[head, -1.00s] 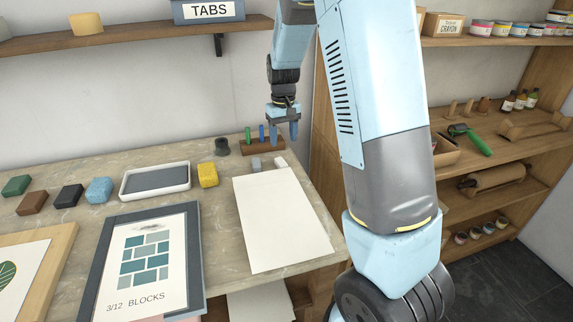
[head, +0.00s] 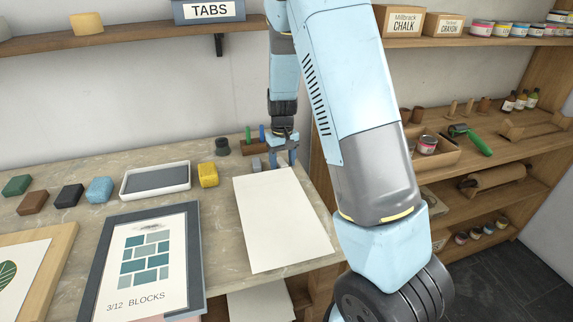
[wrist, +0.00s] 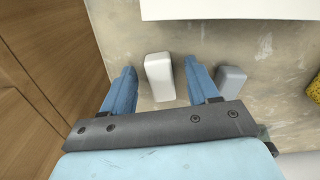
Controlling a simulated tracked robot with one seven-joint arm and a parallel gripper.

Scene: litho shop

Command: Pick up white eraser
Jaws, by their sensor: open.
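The white eraser (wrist: 159,78) is a pale block lying on the stone worktop, between the two blue fingers of my gripper (wrist: 161,67) in the wrist view. There is a visible gap on both sides of it. In the head view my gripper (head: 282,160) is low over the back right of the worktop, and the white eraser is largely hidden behind its fingers. My gripper is open and holds nothing.
A grey eraser (wrist: 231,79) lies just right of the right finger in the wrist view. A white paper sheet (head: 283,220) lies in front. A wooden rack with coloured sticks (head: 253,147) stands close behind. A yellow sponge (head: 208,174) is further left.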

